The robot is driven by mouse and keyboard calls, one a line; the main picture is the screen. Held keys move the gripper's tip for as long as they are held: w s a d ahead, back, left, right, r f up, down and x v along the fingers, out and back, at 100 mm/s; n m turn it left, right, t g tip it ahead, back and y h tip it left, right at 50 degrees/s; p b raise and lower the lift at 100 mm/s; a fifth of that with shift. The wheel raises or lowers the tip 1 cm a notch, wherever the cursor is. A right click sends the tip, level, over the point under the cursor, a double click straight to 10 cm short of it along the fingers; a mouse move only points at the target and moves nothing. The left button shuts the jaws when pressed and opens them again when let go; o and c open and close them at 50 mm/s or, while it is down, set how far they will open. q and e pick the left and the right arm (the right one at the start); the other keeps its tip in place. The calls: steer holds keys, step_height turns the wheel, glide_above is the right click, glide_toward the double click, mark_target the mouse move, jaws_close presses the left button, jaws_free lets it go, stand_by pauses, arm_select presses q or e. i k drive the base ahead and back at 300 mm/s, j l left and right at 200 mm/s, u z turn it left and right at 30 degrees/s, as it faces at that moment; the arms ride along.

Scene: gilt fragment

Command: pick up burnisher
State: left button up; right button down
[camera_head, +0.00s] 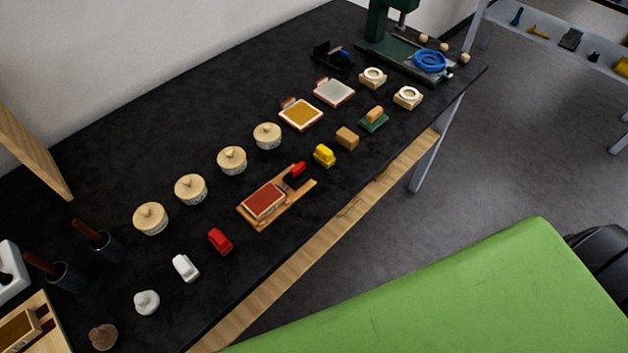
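I cannot tell for certain which thing is the burnisher. Two long dark red-brown handles stick out of dark cups at the left end of the black table (100,120): one handle (88,231) leans left in the upper cup, and another handle (40,265) leans left in the lower cup. The lower ends of both are hidden inside the cups. Neither of my grippers shows in this view.
Several round lidded wooden boxes (190,188) stand in a row. A wooden board with a red pad (263,202), small coloured blocks and a green press (378,22) stand on the table. A large green surface (470,295) fills the lower right.

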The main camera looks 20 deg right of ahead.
mark_target(33, 260)
steer(key=z, duration=0.2)
steer(key=u, duration=1.5)
steer(key=z, duration=1)
steer(key=k+j, duration=0.25)
steer(key=j, duration=0.2)
steer(key=k+j, duration=0.25)
steer(key=j, duration=0.15)
